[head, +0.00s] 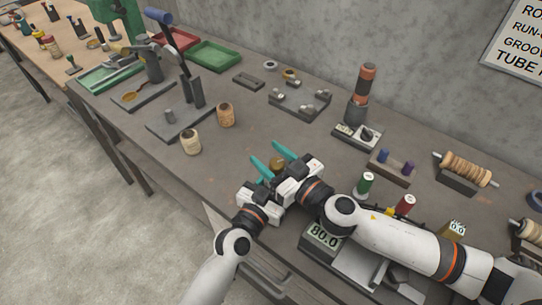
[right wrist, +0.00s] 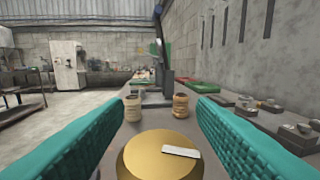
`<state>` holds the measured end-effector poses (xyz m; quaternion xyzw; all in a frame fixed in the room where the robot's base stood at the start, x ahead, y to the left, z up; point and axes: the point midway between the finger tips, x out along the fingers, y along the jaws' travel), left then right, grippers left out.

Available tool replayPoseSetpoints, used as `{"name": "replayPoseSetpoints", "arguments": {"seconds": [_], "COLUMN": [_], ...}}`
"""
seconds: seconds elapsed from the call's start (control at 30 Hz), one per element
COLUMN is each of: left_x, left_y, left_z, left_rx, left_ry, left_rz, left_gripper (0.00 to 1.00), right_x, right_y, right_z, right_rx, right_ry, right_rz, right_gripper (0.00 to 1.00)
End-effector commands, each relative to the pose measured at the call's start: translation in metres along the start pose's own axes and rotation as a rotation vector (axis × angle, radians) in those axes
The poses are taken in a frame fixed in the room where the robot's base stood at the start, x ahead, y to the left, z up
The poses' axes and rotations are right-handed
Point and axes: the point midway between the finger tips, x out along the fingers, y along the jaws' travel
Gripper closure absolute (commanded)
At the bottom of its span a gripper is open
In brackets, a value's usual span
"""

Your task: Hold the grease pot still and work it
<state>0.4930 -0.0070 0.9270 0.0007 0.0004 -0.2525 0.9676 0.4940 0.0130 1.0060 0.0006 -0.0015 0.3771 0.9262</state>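The grease pot (head: 277,163) looks like a small brass-brown round pot on the bench. In the right wrist view its gold round top (right wrist: 150,158) bears a pale strip. My right gripper (head: 273,158) is open, its teal fingers on either side of the pot, with a gap showing on both sides in the right wrist view. My left gripper (head: 260,204) is close beside the right one, on the front side of the bench. Its fingers are hidden, so I cannot tell whether it is open. The pot's lower part is hidden by the grippers.
A cream jar (head: 190,141) and a tan jar (head: 226,114) stand to the left, by a lever press (head: 183,105). Bench behind the pot is clear.

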Motion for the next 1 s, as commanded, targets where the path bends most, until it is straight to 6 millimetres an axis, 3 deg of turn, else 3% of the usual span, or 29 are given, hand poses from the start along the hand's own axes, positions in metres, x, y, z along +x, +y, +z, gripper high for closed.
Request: {"name": "replayPoseSetpoints", "arguments": {"seconds": [0.27, 0.7, 1.0], "left_x": [0.0, 0.0, 0.0], "left_y": [0.0, 0.0, 0.0], "left_z": [-0.001, -0.001, -0.001], "left_rx": [0.001, 0.0, 0.0], "left_ry": [0.002, 0.002, 0.001], "left_rz": [0.0, 0.0, 0.0], "left_gripper": [0.8, 0.8, 0.8], "right_x": [-0.007, -0.09, -0.117], "right_y": [-0.001, 0.0, 0.0], "right_z": [-0.002, -0.002, -0.001], "right_rx": [0.002, 0.004, 0.002], "right_ry": [0.003, 0.005, 0.001], "right_rz": [-0.001, -0.002, -0.001], "right_gripper": [0.48, 0.48, 0.48]}}
